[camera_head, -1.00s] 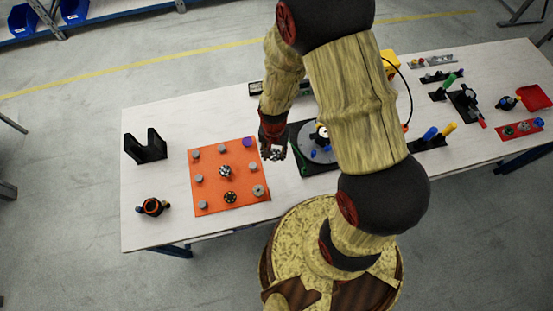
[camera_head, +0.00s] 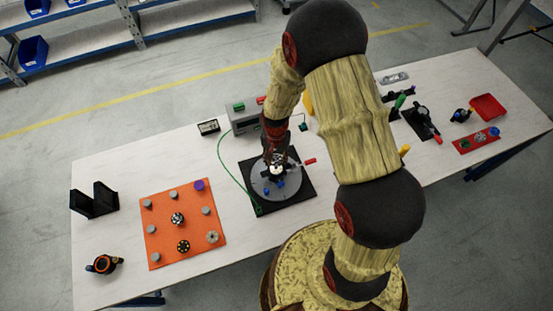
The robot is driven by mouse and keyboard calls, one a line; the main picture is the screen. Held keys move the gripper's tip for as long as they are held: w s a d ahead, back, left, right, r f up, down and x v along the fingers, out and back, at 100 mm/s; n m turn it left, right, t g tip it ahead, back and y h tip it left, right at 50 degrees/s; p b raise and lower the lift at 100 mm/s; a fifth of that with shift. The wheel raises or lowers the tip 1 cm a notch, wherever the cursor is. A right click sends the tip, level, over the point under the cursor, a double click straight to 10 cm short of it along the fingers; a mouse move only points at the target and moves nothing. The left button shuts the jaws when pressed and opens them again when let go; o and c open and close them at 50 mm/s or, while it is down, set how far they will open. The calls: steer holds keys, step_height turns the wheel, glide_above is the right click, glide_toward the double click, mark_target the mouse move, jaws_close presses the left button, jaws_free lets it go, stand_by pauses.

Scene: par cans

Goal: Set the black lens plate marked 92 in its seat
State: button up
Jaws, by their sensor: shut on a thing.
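My gripper (camera_head: 274,160) points down over a grey round disc (camera_head: 259,188) on a black square base (camera_head: 300,199). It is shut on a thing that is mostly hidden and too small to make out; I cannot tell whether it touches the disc. Small blue parts (camera_head: 268,189) are on the disc in front of my gripper. A black round piece with yellow dots (camera_head: 183,246) and a black-and-white piece (camera_head: 177,218) are on the orange mat (camera_head: 192,224). No 92 mark can be read, so I cannot pick out the lens plate or its seat.
Several grey cylinders and a purple one (camera_head: 199,185) are on the mat. A black bracket (camera_head: 95,201) and a black-orange ring (camera_head: 103,264) are at left. A grey box (camera_head: 244,114) with a green cable stands behind the disc. A red tray (camera_head: 488,107) is at right.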

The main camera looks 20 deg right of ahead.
steer(key=shift+f+b, duration=1.45)
steer(key=shift+f, duration=0.95)
steer(key=shift+f, duration=0.1)
steer(key=o, duration=0.6)
steer(key=o, duration=0.4)
steer(key=shift+c, duration=0.2)
steer(key=shift+o, duration=1)
step_height(320, 180, up, 12)
